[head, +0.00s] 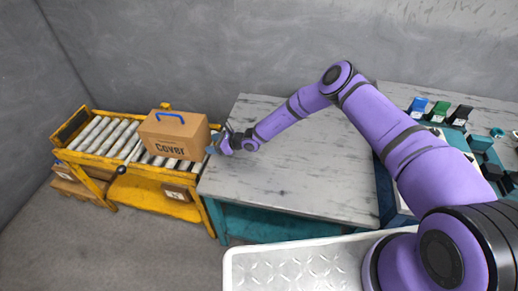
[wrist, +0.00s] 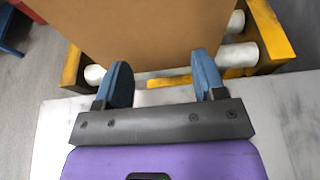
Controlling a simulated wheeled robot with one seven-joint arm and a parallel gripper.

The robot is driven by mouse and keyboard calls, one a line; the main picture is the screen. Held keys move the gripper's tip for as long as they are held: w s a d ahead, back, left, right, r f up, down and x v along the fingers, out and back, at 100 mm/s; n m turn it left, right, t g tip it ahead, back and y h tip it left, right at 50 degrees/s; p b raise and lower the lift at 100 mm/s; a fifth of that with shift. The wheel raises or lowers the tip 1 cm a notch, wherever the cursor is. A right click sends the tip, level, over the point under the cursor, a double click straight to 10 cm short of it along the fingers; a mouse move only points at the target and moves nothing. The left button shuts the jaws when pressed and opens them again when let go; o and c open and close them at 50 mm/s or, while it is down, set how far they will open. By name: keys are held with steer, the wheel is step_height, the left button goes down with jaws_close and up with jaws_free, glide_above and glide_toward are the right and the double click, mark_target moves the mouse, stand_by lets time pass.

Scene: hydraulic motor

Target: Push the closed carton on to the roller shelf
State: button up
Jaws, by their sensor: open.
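The closed carton (head: 174,134) is brown, with a blue handle on top and the word "Cover" on its front. It sits upright on the rollers of the yellow roller shelf (head: 150,172), at the end nearest the table. My gripper (head: 217,147) is at the carton's right side, over the table's left edge. In the wrist view the carton's flat side (wrist: 150,30) fills the top, just ahead of the two blue fingers. My gripper (wrist: 163,80) is open with nothing between the fingers. I cannot tell whether the fingertips touch the carton.
The grey-topped table (head: 310,160) is mostly clear beside the shelf. Bare rollers (head: 100,133) lie left of the carton. Smaller boxes (head: 175,192) sit on the shelf's lower level. A bench at right holds coloured bins (head: 440,110) and parts. A white tray (head: 290,265) is in front.

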steer(key=shift+w+a, duration=0.25)
steer(key=shift+a, duration=0.35)
steer(key=shift+w+a, duration=0.25)
steer(key=shift+a, duration=0.3)
steer(key=shift+s+d, duration=0.2)
steer(key=shift+d, duration=0.45)
steer(key=shift+s+d, duration=0.25)
steer(key=shift+d, duration=0.35)
steer(key=shift+s+d, duration=0.2)
steer(key=shift+d, duration=0.45)
steer(key=shift+r, duration=5)
steer(key=shift+r, duration=0.1)
